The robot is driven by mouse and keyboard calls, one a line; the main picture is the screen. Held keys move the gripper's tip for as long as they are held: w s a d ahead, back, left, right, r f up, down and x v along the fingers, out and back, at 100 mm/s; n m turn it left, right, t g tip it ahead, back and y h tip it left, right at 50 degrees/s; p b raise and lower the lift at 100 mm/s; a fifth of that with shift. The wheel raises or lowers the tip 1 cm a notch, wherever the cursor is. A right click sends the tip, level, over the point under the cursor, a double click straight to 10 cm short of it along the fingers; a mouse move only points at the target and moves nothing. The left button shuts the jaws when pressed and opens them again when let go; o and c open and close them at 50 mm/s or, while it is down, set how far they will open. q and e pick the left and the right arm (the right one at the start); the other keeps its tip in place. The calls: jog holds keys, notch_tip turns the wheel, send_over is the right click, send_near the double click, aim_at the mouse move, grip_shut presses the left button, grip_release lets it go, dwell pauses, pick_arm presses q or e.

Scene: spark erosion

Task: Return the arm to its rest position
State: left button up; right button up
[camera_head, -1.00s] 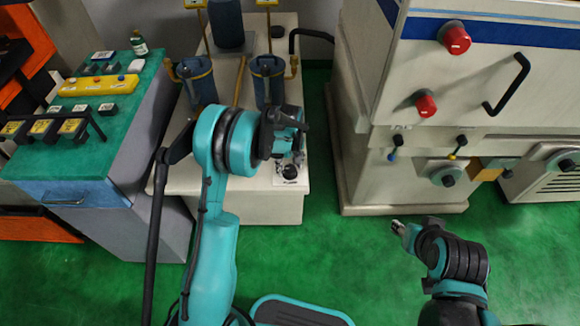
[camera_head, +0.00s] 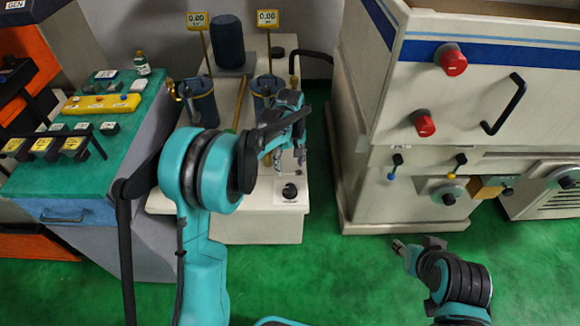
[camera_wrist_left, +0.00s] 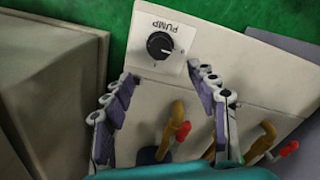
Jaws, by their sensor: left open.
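My left arm (camera_head: 200,170) reaches up from the bottom of the head view over the cream pump unit. Its left gripper (camera_head: 297,160) hangs above the front right part of that unit, partly hidden by the arm's own links. In the left wrist view the left gripper (camera_wrist_left: 160,105) has its two fingers spread wide with nothing between them. The black pump knob (camera_wrist_left: 159,45) on its white label lies beyond the fingertips; it also shows in the head view (camera_head: 289,191). My right gripper (camera_head: 402,248) is small in the head view, over the green floor, its jaws unclear.
The cream pump unit (camera_head: 262,228) carries blue filter canisters (camera_head: 200,105) and yellow gauges (camera_head: 267,18). A green-topped bench (camera_head: 60,180) stands left. A cream machine with red knobs (camera_head: 424,126) and a black handle (camera_head: 505,105) stands right. Green floor (camera_head: 350,280) is clear in front.

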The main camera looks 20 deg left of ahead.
dwell(0.3)
pick_arm(q)
jog(key=s+r+m+t, duration=0.4)
jog(key=s+r, duration=0.7)
jog(key=s, duration=0.2)
jog(key=s+f+m+t, duration=0.1)
jog(key=s+m+t, duration=0.2)
jog(key=s, duration=0.9)
jog(key=shift+s+m, duration=0.3)
jog(key=shift+m, duration=0.6)
jog(key=shift+a, duration=0.1)
